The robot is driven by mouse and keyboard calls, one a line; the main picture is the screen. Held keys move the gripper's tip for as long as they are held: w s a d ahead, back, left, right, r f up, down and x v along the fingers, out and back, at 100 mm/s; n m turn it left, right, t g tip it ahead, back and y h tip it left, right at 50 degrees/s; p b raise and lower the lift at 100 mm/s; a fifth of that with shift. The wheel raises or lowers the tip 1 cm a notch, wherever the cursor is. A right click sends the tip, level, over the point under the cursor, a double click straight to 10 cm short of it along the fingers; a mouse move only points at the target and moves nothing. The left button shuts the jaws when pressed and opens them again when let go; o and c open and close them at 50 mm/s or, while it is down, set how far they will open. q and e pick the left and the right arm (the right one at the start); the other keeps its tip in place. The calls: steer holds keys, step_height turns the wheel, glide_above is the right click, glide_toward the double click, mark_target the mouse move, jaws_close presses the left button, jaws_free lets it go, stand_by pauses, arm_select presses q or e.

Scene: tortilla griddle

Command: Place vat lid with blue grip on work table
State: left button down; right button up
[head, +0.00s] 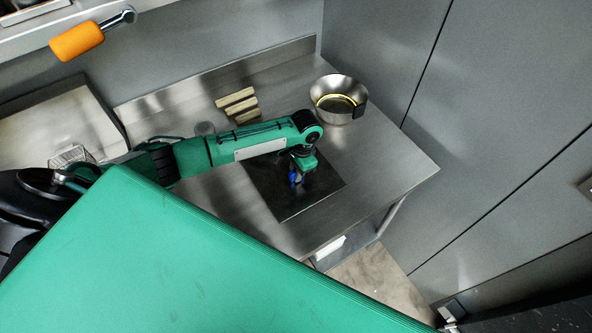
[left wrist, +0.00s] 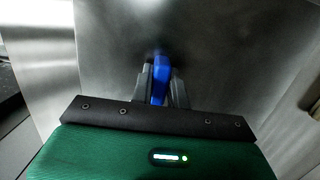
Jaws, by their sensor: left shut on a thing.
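The vat lid (head: 279,206) is a dark square metal plate with a blue grip (head: 293,178). It is over the right front part of the steel work table (head: 385,165); whether it touches the top I cannot tell. My left gripper (head: 297,180) is above the lid, shut on the blue grip. In the left wrist view the blue grip (left wrist: 161,78) stands between the two fingers, with the lid's grey surface (left wrist: 110,45) filling the area behind it. My green arm covers part of the lid's far side. My right gripper is not in view.
A steel bowl (head: 329,87) with a yellow rim inside and a dark handle stands at the table's back right. Several pale strips (head: 237,103) lie near the back. An orange-handled tool (head: 77,42) is at upper left. Grey wall panels (head: 490,130) border the right.

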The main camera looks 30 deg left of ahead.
arm_select(q)
steer(key=c, duration=1.4)
jaws_free()
steer(key=shift+f, duration=0.1)
steer(key=shift+o, duration=0.2)
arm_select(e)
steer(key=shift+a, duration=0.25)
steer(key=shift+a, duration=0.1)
